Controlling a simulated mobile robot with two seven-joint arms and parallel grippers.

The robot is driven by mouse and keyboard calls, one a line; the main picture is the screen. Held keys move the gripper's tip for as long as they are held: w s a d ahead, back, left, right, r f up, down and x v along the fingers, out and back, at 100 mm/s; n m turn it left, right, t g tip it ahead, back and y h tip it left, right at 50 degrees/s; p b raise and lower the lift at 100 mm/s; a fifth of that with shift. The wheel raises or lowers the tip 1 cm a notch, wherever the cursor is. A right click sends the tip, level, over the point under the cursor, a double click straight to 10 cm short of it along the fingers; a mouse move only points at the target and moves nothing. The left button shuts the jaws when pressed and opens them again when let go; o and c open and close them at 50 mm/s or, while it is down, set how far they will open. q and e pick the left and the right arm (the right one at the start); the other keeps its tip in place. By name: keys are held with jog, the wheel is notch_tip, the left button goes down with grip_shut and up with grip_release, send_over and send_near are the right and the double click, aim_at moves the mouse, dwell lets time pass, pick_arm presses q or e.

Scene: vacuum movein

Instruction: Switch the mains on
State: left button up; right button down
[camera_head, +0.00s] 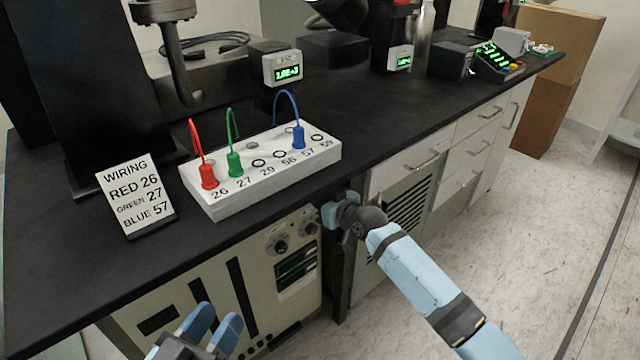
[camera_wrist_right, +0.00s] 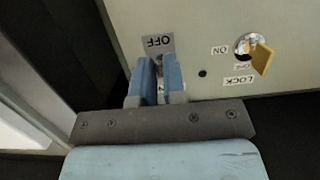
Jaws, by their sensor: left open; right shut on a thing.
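In the right wrist view, a panel carries a metal switch (camera_wrist_right: 160,86) under an upside-down OFF label (camera_wrist_right: 160,43). My right gripper (camera_wrist_right: 158,72) is shut on the switch, its blue fingers hiding most of it. In the head view, my right gripper (camera_head: 332,213) reaches under the bench edge beside the rack unit (camera_head: 215,285); the switch is hidden there. My left gripper (camera_head: 214,328) is open and empty in front of the rack unit, at the bottom of the view.
A yellow key (camera_wrist_right: 262,57) sits in a lock beside the switch, near ON and LOCK labels. On the black bench (camera_head: 400,140) stand a white socket block (camera_head: 262,182) with red, green and blue plugs, and a wiring sign (camera_head: 134,196). The floor at right is clear.

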pick_arm(q)
jog(key=s+a+f+g+y+p, duration=0.2)
jog(key=a+f+g+y+p, duration=0.2)
jog(key=f+p, duration=0.4)
jog(key=shift+s+a+f+g+y+p, duration=0.25)
jog(key=shift+a+f+g+y+p, duration=0.15)
jog(key=shift+a+f+g, duration=0.25)
pick_arm(e)
jog(key=r+g+h, duration=0.1)
jog(key=g+h, duration=0.1)
jog(key=shift+w+r+g, duration=0.1)
jog(key=shift+r+g, duration=0.05)
jog(key=shift+g, duration=0.15)
pick_arm(q)
jog(key=shift+r, duration=0.15)
pick_arm(e)
jog(key=c, duration=1.2)
grip_release()
pick_arm(q)
jog(key=p, duration=0.3)
jog(key=shift+s+a+r, duration=0.15)
jog(key=shift+a, duration=0.25)
pick_arm(e)
jog(key=v, duration=1.3)
jog(key=shift+s+d+r, duration=0.15)
jog(key=shift+s, duration=0.15)
